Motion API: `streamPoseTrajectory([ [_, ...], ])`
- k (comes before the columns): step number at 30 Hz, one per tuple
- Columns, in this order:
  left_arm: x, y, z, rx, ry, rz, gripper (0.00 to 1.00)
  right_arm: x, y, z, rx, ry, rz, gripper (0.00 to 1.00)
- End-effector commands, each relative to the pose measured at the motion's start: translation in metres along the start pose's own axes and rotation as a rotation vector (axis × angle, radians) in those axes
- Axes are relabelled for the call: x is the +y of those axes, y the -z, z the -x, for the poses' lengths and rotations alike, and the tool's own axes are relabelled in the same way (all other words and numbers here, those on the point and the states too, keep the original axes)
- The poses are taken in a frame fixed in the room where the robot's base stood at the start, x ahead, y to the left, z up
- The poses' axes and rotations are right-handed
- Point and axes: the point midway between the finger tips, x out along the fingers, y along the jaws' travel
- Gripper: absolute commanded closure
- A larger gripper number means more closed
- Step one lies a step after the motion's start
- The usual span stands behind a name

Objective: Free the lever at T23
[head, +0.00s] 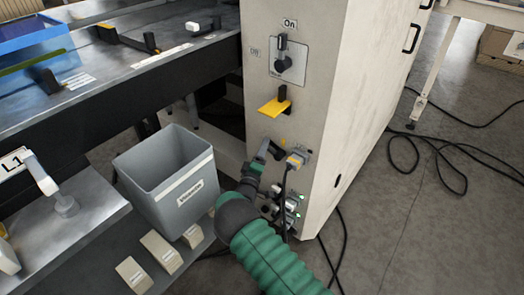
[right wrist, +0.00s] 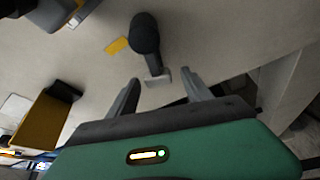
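A black lever (head: 271,149) with a rounded end sits low on the front of the pale cabinet. It also shows in the right wrist view (right wrist: 146,40), with a small pale piece at its near end. My right gripper (head: 258,163) is at this lever. In the right wrist view its two fingers (right wrist: 161,84) stand apart, with the lever's near end between their tips. I cannot tell whether either finger touches it. No T23 marking is readable, and a small yellow label (right wrist: 117,45) is beside the lever. My left gripper is not in view.
A yellow-grey connector (head: 297,159) and cabled plugs sit close right of and below my gripper. A grey bin (head: 160,190) stands left. Black cables (head: 445,160) lie on the floor at right.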

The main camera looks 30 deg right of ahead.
Motion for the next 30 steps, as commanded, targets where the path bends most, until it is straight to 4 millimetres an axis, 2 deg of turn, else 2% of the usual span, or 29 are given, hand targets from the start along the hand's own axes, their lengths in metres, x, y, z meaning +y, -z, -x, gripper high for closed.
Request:
streamPoseTrajectory([
  [5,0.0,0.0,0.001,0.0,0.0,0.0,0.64,0.001,0.0,0.001,-0.001,-0.001,0.0,0.42],
  [8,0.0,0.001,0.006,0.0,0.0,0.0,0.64,0.002,0.001,0.011,0.0,0.002,0.002,0.42],
  [11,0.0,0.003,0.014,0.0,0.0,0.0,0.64,0.003,0.002,0.032,0.002,0.003,0.003,0.42],
  [21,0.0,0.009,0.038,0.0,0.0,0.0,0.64,0.001,0.002,0.13,0.002,0.003,0.002,0.42],
  [25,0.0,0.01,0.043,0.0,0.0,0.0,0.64,0.0,0.001,0.155,0.001,0.002,0.002,0.42],
  [30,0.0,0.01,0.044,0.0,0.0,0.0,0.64,-0.001,0.0,0.168,0.0,0.001,0.001,0.42],
])
